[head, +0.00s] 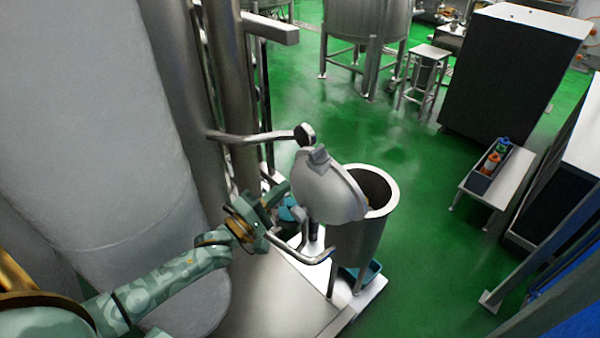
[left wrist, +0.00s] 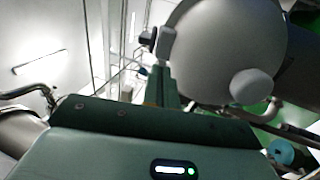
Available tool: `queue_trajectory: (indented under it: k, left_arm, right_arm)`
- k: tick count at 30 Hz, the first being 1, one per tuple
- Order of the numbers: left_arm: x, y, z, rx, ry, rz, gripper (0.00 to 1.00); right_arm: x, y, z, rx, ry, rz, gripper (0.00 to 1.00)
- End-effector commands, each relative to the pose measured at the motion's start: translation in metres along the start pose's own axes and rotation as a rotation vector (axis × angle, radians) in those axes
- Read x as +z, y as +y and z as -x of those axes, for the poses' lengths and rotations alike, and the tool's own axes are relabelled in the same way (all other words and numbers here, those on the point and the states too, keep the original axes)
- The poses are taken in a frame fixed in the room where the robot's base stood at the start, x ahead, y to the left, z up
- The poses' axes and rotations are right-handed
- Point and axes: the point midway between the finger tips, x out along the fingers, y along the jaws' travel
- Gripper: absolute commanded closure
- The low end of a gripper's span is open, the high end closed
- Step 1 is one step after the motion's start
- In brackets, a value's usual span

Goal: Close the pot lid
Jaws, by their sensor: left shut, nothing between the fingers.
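The pot (head: 358,240) is a tall steel cylinder with a thick pale rim; its mouth is partly uncovered. Its domed grey lid (head: 325,190) stands tilted up at the left side of the mouth, with a small block on top. My left gripper (head: 282,190) is just left of the lid, shut and empty. In the left wrist view the lid (left wrist: 220,45) fills the upper right, and the shut fingers (left wrist: 164,68) are at its left edge; I cannot tell whether they touch it. My right gripper is in neither view.
A bent pipe (head: 255,137) with a round end is above the lid, and a curved metal bar (head: 300,252) is below my gripper. A large pale tank (head: 90,130) stands at left. The green floor (head: 430,230) right of the pot is clear up to a low bench (head: 497,185).

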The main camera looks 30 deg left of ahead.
Motion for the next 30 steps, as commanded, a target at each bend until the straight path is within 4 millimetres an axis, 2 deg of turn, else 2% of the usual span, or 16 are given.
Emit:
queue_trajectory:
  k: [1, 6, 12, 25, 30]
  left_arm:
    - [0.000, 0.000, -0.011, 0.003, 0.000, -0.001, 1.00]
    - [-0.001, -0.001, -0.041, 0.001, 0.001, -0.002, 1.00]
    - [0.000, -0.001, -0.061, -0.002, 0.001, -0.001, 1.00]
    - [0.000, -0.001, -0.065, -0.003, 0.000, -0.001, 1.00]
    - [0.000, 0.005, -0.066, -0.018, 0.000, -0.002, 1.00]
  right_arm:
    - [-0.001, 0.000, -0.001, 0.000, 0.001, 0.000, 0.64]
    - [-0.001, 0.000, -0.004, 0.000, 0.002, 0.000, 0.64]
    - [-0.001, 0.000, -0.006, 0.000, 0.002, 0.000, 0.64]
    - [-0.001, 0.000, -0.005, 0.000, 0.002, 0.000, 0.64]
    - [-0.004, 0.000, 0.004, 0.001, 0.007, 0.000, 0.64]
